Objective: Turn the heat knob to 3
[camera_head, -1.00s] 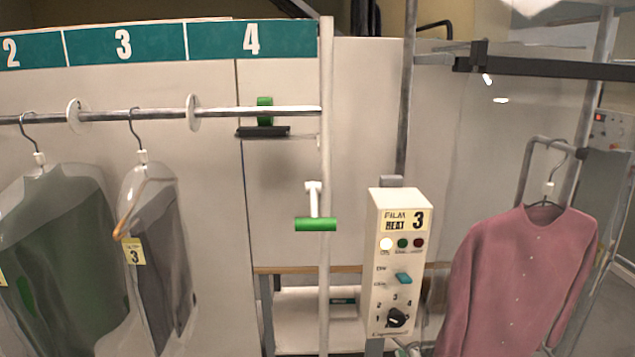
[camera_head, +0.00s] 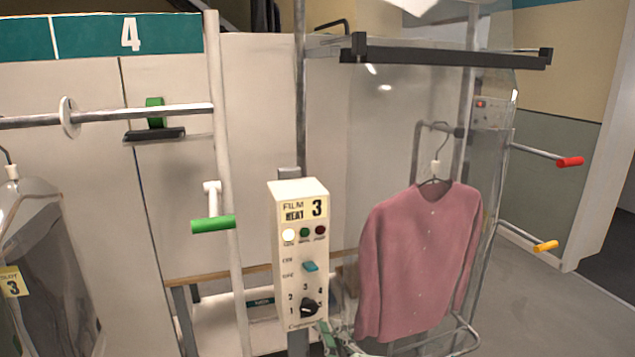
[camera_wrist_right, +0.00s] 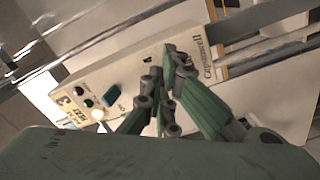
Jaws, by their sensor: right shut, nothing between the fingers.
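My right gripper (camera_head: 324,329) is green-grey, just below and right of the knob. In the right wrist view, the gripper (camera_wrist_right: 168,62) has its fingers shut with nothing between them. They are over the knob end of the box (camera_wrist_right: 130,70) and largely hide the knob; contact is unclear. My left gripper is out of view.
A blue-green switch (camera_head: 310,266) and a row of lamps, the white one (camera_head: 289,234) bright, sit above the knob. A pink shirt (camera_head: 420,260) hangs close on the right. A post with a green handle (camera_head: 213,224) stands left.

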